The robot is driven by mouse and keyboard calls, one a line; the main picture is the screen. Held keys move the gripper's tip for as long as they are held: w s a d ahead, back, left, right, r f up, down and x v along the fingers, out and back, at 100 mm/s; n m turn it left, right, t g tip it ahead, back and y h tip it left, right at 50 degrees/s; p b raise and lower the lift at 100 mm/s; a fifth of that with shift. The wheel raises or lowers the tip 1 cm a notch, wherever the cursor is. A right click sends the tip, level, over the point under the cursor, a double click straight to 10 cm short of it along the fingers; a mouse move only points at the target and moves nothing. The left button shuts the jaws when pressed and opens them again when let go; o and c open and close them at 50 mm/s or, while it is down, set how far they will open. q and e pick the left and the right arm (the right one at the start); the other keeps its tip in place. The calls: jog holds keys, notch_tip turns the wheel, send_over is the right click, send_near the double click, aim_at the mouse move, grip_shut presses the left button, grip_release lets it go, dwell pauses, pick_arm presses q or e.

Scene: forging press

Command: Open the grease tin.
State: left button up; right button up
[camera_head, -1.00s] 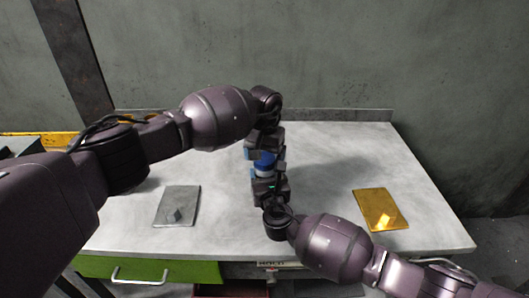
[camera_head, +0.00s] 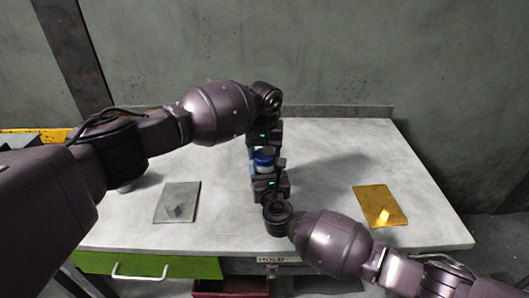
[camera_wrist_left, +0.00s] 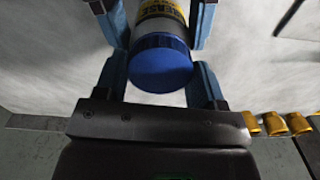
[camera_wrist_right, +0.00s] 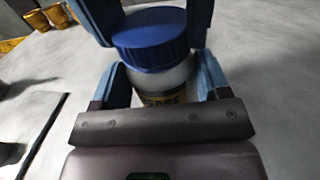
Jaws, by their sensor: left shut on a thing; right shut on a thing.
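The grease tin (camera_wrist_right: 165,80) is a pale jar with a yellow and black label and a blue lid (camera_wrist_left: 160,66). It is held over the middle of the table, between my two grippers. My left gripper (camera_head: 264,150) comes from the back and is shut on the blue lid. My right gripper (camera_head: 265,172) comes from the front and is shut on the tin's body. In both wrist views the lid sits on the end of the body. Whether it has loosened cannot be told. In the head view my grippers hide most of the tin.
The grey table (camera_head: 330,220) is otherwise mostly clear. A green drawer (camera_head: 150,266) is below its front edge.

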pick_arm(q)
jog(key=o, duration=1)
jog(key=shift+r, duration=2.15)
jog(key=shift+d+r, duration=0.1)
jog(key=shift+r, duration=0.65)
jog(key=shift+c, duration=0.4)
jog(key=shift+r+n, duration=0.5)
jog(key=shift+r, duration=0.4)
jog(key=shift+f, duration=3.85)
